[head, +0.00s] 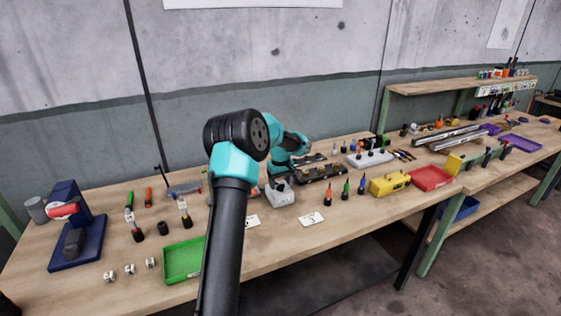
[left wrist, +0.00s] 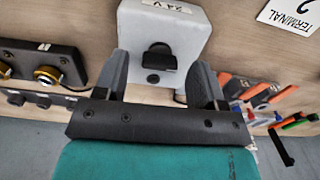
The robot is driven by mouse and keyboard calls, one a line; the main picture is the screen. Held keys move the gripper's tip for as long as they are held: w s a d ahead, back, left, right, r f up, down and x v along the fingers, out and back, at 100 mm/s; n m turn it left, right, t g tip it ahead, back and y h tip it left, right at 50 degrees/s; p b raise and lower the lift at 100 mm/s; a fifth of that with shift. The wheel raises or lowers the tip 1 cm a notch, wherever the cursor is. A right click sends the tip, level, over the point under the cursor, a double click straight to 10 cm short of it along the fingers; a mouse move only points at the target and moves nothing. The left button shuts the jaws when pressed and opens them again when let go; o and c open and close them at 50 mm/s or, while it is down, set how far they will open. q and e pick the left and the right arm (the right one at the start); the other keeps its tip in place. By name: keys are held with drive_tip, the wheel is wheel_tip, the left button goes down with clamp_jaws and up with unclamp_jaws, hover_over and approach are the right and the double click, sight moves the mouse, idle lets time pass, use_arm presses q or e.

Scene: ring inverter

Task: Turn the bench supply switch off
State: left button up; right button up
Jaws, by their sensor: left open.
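The bench supply is a small pale grey-white box (head: 281,196) near the middle of the bench in the head view. In the left wrist view the box (left wrist: 190,30) has a "24 V" label and a black switch (left wrist: 158,57) on its face. My left gripper (left wrist: 161,80) is open, with one grey finger on either side of the switch; I cannot tell whether either touches it. In the head view my left gripper (head: 278,182) is just above and behind the box, small and partly hidden. Which position the switch is in is unclear. My right gripper is not in view.
A black block with brass terminals (left wrist: 45,66) is close on the left in the left wrist view. A green tray (head: 184,260), white cards (head: 311,219), several upright plugs (head: 346,188) and a yellow box (head: 389,184) stand around the supply. The front bench edge has some free room.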

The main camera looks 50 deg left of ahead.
sight(280, 185)
use_arm(q)
wheel_tip(280, 185, up, 17)
drive_tip(key=shift+f, duration=0.2)
idle(0.6)
